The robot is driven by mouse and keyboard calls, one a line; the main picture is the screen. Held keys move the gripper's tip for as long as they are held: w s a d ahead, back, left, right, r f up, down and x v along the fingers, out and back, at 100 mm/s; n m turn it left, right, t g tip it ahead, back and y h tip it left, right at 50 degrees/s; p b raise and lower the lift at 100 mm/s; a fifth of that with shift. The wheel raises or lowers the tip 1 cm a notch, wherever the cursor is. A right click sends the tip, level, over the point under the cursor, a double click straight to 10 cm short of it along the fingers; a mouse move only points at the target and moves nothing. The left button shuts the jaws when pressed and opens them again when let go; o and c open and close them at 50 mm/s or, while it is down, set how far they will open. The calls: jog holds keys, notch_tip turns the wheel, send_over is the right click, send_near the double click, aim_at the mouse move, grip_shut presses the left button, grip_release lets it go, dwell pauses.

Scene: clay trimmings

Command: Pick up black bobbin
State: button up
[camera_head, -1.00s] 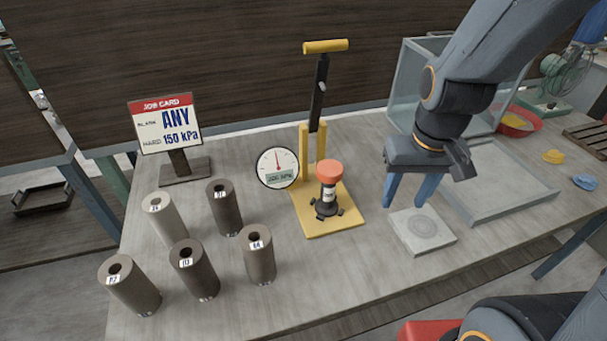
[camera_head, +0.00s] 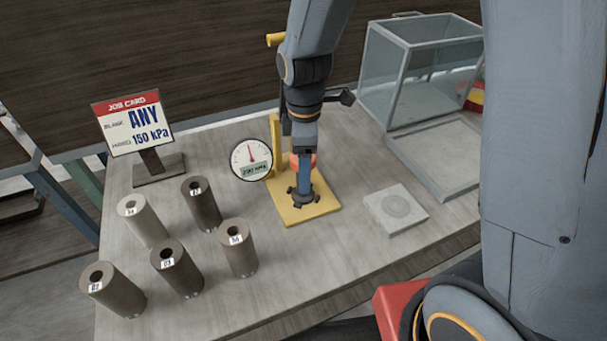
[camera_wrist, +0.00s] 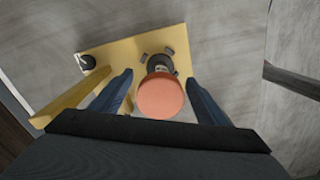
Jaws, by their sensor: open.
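A black piece with a round orange top, which I take to be the black bobbin (camera_wrist: 158,64), stands upright on a yellow base plate (camera_head: 325,207). Its orange top (camera_wrist: 160,96) is nearest the wrist camera. In the head view my gripper (camera_head: 304,188) is in front of it and hides most of it; part of the orange top and dark feet show. In the wrist view my gripper (camera_wrist: 160,78) is open, with one blue finger on each side of the piece. Gaps show between the fingers and the orange top.
A gauge (camera_head: 251,160) and a yellow-handled lever stand close behind the base plate. Several hollow cylinders (camera_head: 238,248) stand to the left, near a job card (camera_head: 132,122). A grey pad (camera_head: 395,209) and a glass-sided box (camera_head: 423,70) are to the right.

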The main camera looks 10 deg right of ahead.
aim_at(304, 199)
jog(key=shift+a+f+p, duration=0.15)
jog(key=shift+f+p, duration=1)
jog(key=shift+f, duration=2)
jog(key=shift+c, duration=0.4)
jog(key=c, duration=1.3)
jog(key=shift+r, duration=0.2)
